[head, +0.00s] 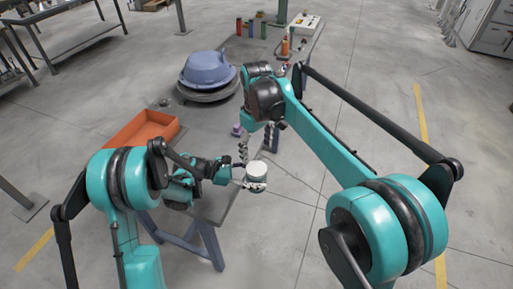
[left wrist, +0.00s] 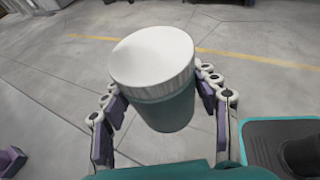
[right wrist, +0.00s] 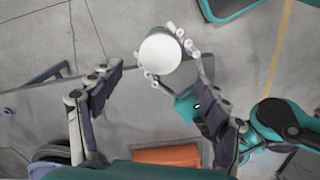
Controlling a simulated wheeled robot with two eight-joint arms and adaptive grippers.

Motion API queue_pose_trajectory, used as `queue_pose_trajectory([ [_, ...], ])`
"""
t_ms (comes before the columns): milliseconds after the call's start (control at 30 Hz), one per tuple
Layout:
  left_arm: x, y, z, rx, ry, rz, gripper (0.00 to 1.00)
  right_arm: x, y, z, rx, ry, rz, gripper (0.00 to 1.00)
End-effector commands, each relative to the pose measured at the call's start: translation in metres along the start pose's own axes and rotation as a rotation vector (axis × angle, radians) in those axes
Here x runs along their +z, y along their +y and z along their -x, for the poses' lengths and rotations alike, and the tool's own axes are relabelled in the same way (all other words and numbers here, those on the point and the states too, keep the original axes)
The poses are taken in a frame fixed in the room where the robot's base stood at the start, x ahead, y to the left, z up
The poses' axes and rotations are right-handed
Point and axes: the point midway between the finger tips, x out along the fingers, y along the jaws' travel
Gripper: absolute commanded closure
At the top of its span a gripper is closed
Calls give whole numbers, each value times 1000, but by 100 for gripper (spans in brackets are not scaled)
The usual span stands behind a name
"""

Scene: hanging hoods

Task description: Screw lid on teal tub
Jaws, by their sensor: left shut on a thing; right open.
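The teal tub (left wrist: 165,112) is held upright, or slightly tilted, off the near end of the table. The white lid (left wrist: 152,55) sits on its top; I cannot tell whether its thread is engaged. My left gripper (left wrist: 163,95) is shut around the tub's sides, below the lid. In the head view the tub (head: 256,187) and lid (head: 257,168) show at the left gripper's tip. My right gripper (right wrist: 160,66) is open above, and the lid (right wrist: 160,54) shows between its spread fingertips, apparently untouched. In the head view my right arm hides part of that gripper.
On the grey table, an orange tray (head: 143,131) lies at left and a blue-violet basin (head: 206,68) stands on a round base farther back. A small purple item (head: 237,130) is near the right gripper. Bottles (head: 251,29) stand at the far end. Floor right of the table is clear.

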Motion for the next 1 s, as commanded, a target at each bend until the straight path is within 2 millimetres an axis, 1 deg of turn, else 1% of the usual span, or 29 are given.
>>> queue_pose_trajectory([
  [167, 0, 0, 0, 0, -1, 0, 100, 0, 0, -16, 0, 0, -1, 24],
  [400, 0, 0, 0, 0, -1, 0, 100, 0, 0, -54, 0, 0, -2, 24],
  [600, 0, 0, 0, 0, -1, 0, 100, 0, 0, -74, 0, 0, -2, 24],
  [733, 0, 0, 0, 0, -1, 0, 100, 0, 0, -79, 0, 0, -2, 24],
  [967, 0, 0, 0, 0, -1, 0, 100, 0, 0, -79, 0, 0, -2, 24],
  [1000, 0, 0, 0, 0, -1, 0, 100, 0, 0, -79, 0, 0, -2, 29],
])
